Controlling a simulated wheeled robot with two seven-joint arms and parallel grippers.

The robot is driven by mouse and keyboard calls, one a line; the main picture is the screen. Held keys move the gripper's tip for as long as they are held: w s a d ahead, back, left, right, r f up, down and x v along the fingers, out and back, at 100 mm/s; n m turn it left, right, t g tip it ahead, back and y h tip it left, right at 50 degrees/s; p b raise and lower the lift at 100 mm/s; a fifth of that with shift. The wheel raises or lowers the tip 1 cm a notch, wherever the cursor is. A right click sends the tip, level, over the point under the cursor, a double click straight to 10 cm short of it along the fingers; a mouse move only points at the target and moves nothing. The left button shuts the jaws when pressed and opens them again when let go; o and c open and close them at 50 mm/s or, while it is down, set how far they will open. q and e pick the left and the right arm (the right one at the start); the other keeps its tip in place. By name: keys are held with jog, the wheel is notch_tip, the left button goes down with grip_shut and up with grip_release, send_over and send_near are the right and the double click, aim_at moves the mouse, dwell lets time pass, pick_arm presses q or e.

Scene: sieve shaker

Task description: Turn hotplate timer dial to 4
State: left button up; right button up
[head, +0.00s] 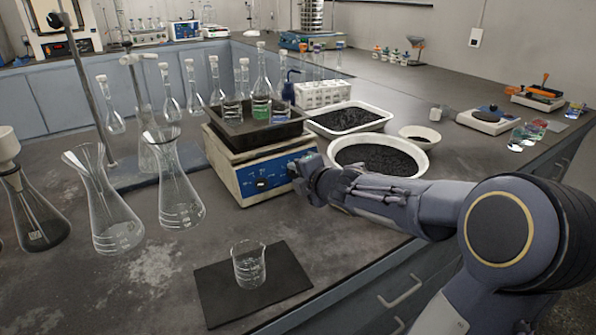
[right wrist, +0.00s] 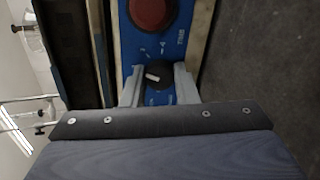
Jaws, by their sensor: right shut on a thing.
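The hotplate (head: 237,170) stands on the bench with a blue front panel and a dark tray on top. My right gripper (head: 303,178) is at the right end of that panel. In the right wrist view its two fingers (right wrist: 159,84) are shut on the timer dial (right wrist: 159,75), a round black knob with a white pointer mark. A red knob (right wrist: 152,12) sits farther along the blue panel in the right wrist view. My left gripper is not in view.
The dark tray (head: 225,133) holds several glass flasks and beakers. A white bowl of black grains (head: 425,165) lies close to my right arm. A beaker (head: 249,265) stands on a dark mat (head: 213,297) in front. Large flasks (head: 108,215) stand at left.

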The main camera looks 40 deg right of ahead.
jog(key=m+p, duration=0.1)
jog(key=m, duration=0.2)
jog(key=shift+m, duration=0.4)
jog(key=m+p, duration=0.2)
jog(key=m, duration=0.1)
jog(key=shift+m, duration=0.4)
jog(key=m+p, duration=0.2)
jog(key=m, duration=0.1)
jog(key=shift+r+m+g+p, duration=0.1)
jog(key=shift+m+g+p, duration=0.2)
jog(key=shift+m+p, duration=1.05)
jog(key=shift+m, duration=0.55)
jog(key=o, duration=1)
